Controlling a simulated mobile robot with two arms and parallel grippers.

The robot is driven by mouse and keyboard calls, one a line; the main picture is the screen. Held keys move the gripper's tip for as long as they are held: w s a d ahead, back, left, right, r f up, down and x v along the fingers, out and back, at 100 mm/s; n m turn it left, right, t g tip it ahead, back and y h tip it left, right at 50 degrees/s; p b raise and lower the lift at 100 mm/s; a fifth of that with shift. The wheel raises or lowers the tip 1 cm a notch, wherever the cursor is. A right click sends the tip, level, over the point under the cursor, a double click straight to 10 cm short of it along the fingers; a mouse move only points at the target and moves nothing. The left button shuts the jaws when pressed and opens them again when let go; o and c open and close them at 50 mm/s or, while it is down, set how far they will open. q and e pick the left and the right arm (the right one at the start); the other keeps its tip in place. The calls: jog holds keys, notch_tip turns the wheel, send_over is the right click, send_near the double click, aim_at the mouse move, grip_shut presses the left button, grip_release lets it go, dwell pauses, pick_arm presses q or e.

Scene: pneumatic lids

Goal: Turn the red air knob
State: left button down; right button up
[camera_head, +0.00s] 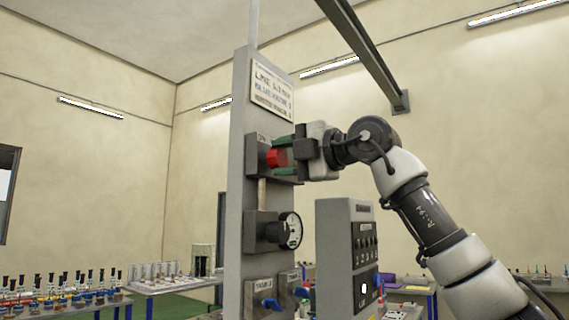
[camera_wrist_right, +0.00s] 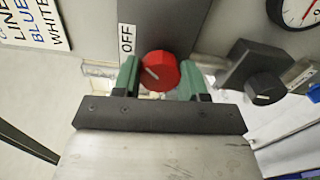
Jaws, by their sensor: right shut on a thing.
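The red air knob (camera_head: 277,157) sticks out from a dark box on the grey column. My right gripper (camera_head: 283,157) is at the knob, coming in from the right. Its green fingers stand on either side of the knob in the right wrist view (camera_wrist_right: 160,78), shut on it. My left gripper is not in view.
Below the knob are a round gauge (camera_head: 291,231) and a blue valve handle (camera_head: 269,303) on the column (camera_head: 236,190). A grey switch box (camera_head: 337,225) stands right of it, under my right arm. A sign (camera_head: 272,90) is above.

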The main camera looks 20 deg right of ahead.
jog(key=shift+d+m, duration=0.1)
jog(key=shift+m, duration=0.5)
jog(key=o, duration=0.9)
jog(key=shift+b, duration=0.3)
jog(key=shift+s+d, duration=0.2)
jog(key=shift+s, duration=0.05)
jog(key=b+v, duration=0.3)
jog(key=v, duration=0.7)
jog(key=shift+d, duration=0.1)
